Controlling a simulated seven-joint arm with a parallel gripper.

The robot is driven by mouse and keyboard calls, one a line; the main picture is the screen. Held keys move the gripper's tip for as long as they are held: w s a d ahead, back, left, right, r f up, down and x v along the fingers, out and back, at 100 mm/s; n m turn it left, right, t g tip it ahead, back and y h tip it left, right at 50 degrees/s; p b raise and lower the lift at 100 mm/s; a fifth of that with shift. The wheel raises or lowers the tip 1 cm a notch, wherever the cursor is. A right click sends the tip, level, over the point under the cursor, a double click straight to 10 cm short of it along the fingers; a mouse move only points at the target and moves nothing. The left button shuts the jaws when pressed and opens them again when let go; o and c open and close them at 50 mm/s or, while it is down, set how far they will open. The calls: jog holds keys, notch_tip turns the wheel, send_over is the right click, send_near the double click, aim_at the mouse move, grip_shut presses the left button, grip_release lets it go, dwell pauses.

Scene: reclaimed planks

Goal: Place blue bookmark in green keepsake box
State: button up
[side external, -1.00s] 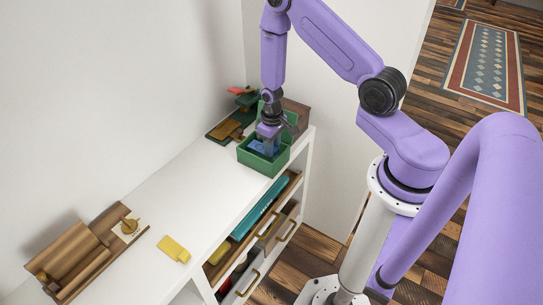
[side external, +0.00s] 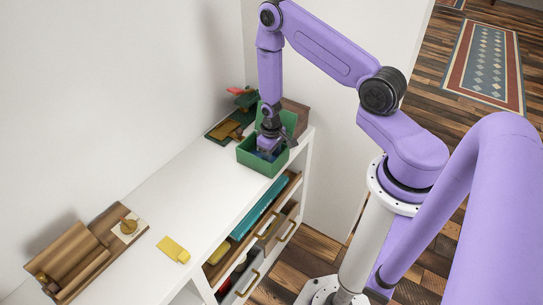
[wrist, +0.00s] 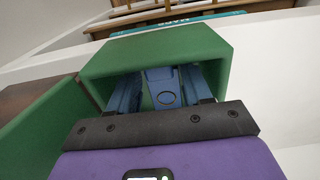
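The green keepsake box (side external: 253,162) stands at the far right end of the white shelf top with its lid up. It also shows in the wrist view (wrist: 205,42), open toward me. My gripper (side external: 268,152) points down into the box, its fingers inside the walls. In the wrist view, the bluish fingers of my gripper (wrist: 163,90) stand apart on either side of a blue piece with an oval mark, which looks like the blue bookmark (wrist: 164,92). I cannot tell whether the fingers press on it. The box floor is hidden.
A dark green tray (side external: 222,131) with wooden pieces lies behind the box, and a brown box (side external: 297,110) stands beside it. Open drawers (side external: 262,225) are below. The middle shelf top is clear.

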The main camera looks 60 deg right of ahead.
dwell(0.3)
notch_tip(320, 180, up, 12)
jog(key=s+a+r+n, duration=0.2)
jog(key=a+r+n, duration=0.1)
jog(key=a+r, duration=0.45)
jog(key=s+a+r+n, duration=0.2)
jog(key=s+r+n, duration=0.1)
jog(key=s, duration=0.4)
jog(key=s+a+r+n, duration=0.3)
jog(key=s+r, duration=0.3)
jog(key=s, duration=0.2)
jog(key=s+a+r+n, duration=0.2)
jog(key=s+r+n, duration=0.1)
jog(key=s, duration=0.4)
jog(key=shift+s+a+r+n, duration=0.15)
jog(key=shift+a+r+n, duration=0.2)
jog(key=shift+r, duration=0.35)
jog(key=shift+c, duration=0.3)
